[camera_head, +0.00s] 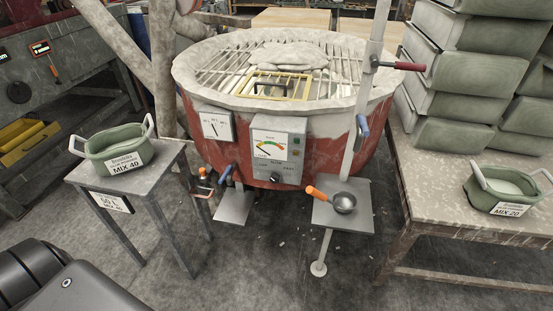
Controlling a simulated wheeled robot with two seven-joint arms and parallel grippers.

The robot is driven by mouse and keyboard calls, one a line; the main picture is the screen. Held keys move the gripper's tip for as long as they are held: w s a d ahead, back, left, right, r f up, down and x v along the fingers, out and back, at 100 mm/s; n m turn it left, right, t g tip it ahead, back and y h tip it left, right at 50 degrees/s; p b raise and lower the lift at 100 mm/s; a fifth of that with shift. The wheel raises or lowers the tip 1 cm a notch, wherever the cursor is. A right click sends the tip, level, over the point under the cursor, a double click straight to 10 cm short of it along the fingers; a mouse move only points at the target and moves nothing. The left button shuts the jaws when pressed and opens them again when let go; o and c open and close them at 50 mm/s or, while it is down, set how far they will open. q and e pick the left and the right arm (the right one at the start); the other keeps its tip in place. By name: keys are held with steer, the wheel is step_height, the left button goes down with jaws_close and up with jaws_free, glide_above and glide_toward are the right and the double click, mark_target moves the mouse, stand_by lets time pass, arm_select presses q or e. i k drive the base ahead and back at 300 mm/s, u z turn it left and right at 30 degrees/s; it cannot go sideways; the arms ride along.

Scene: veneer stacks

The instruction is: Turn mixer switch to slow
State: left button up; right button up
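The mixer (330,140) is a large red drum with a pale, worn rim and a barred grate on top. A grey control box (279,137) is fixed to its front, with a coloured dial gauge (270,146) in its upper part. Below the gauge is a small dark round switch (275,178) with small lettering around it. The lettering and the direction the switch points are too small to read surely. Neither of my grippers is in view.
A green tub marked MIX 40 (113,143) stands on the left stool. A green tub marked MIX 20 (502,189) stands on the right table, near stacked grey-green bins (465,60). An orange-handled ladle (343,202) lies on a small shelf before the mixer. The floor in front is open.

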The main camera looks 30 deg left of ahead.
mark_target(275, 178)
steer(key=k, duration=0.5)
steer(key=z, duration=1.05)
steer(key=i, duration=0.65)
steer(key=u, duration=0.9)
